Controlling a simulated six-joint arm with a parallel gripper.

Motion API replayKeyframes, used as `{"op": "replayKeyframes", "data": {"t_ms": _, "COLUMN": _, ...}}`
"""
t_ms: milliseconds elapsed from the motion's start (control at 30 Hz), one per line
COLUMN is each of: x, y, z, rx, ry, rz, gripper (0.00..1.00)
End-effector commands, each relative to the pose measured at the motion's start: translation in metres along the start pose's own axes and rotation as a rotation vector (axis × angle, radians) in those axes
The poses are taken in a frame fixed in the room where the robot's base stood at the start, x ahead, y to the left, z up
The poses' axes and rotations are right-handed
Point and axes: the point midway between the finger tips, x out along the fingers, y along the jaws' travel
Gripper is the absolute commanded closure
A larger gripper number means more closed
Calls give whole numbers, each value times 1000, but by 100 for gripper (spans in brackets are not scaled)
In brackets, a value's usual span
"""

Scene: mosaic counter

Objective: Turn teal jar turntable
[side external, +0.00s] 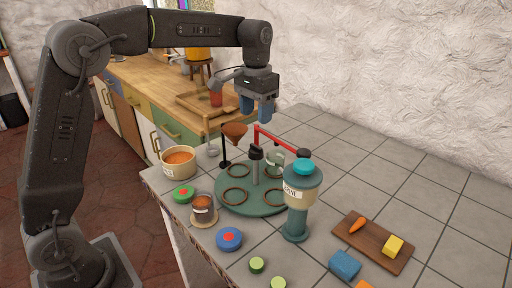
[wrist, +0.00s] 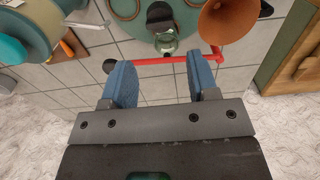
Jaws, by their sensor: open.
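The teal turntable (side external: 236,209) lies flat on the tiled counter, with several dark rings on its top and a grey post with a black knob (side external: 255,153) at its middle. A small clear glass jar (side external: 276,158) stands at its back; it also shows in the wrist view (wrist: 165,43). A red bar (side external: 277,141) with a black end runs above the turntable's back side; what it is fixed to is unclear. My gripper (side external: 256,117) has blue fingers pointing down above the back of the turntable, open and empty. In the wrist view my gripper (wrist: 158,62) has the red bar below its fingertips.
A teal and cream dispenser (side external: 297,204) stands at the turntable's front right. A copper funnel (side external: 235,130) on a stand is behind left. A pot (side external: 178,167), small jar (side external: 203,212) and blue lid (side external: 229,239) are left. A board (side external: 375,248) lies right. The back right counter is clear.

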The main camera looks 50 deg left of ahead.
Motion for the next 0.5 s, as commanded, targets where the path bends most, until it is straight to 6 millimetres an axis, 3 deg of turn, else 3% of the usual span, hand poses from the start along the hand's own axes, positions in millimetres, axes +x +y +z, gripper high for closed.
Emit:
{"op": "replayKeyframes", "data": {"t_ms": 300, "x": 67, "y": 0, "z": 0, "rx": 0, "ry": -4, "rz": 0, "gripper": 46}}
{"op": "replayKeyframes", "data": {"t_ms": 500, "x": 94, "y": 0, "z": 0, "rx": 0, "ry": -1, "rz": 0, "gripper": 46}}
